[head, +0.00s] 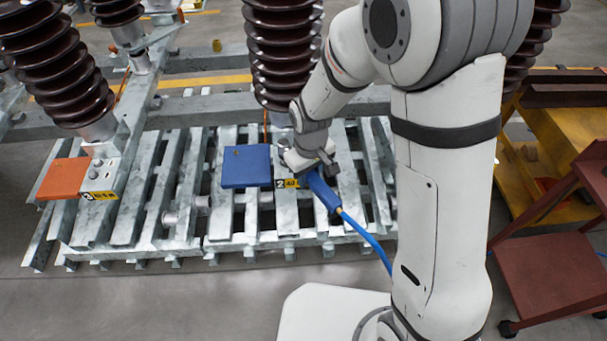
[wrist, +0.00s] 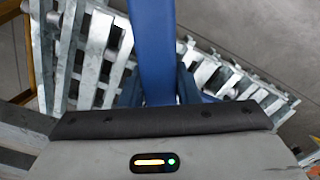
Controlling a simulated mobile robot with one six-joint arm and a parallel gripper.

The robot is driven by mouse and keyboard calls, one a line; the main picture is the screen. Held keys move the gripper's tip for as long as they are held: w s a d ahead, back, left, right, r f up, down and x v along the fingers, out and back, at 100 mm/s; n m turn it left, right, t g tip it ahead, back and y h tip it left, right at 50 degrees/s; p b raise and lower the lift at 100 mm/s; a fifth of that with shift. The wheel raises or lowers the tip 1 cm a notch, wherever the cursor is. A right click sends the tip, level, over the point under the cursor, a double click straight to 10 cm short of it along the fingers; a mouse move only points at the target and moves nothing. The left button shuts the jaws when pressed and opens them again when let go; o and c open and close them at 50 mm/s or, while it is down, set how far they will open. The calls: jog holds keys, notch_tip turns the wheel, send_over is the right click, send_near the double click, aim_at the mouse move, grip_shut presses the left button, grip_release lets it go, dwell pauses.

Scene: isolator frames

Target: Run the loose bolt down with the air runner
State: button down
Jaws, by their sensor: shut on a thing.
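My gripper (head: 312,163) is shut on the blue air runner (head: 322,190), near the base of the middle insulator column. A blue hose (head: 368,240) runs from the runner down to the right behind my arm. In the wrist view the blue runner (wrist: 152,50) fills the top middle, and its working end is hidden. The loose bolt cannot be made out in either view. A yellow label with a 2 (head: 290,183) shows just left of the runner, beside a blue plate (head: 246,166).
Brown ribbed insulators (head: 283,50) rise from the galvanised slatted frame (head: 225,222). An orange plate (head: 62,178) and a label with a 3 (head: 100,195) are at the left. A red cart (head: 550,270) stands at the right.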

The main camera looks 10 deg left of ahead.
jog(key=shift+f+b, duration=1.4)
jog(key=shift+f, duration=0.05)
dwell(2.5)
jog(key=shift+r, duration=0.15)
jog(key=shift+r+p, duration=2.45)
jog(key=shift+r, duration=1)
jog(key=shift+w, duration=0.1)
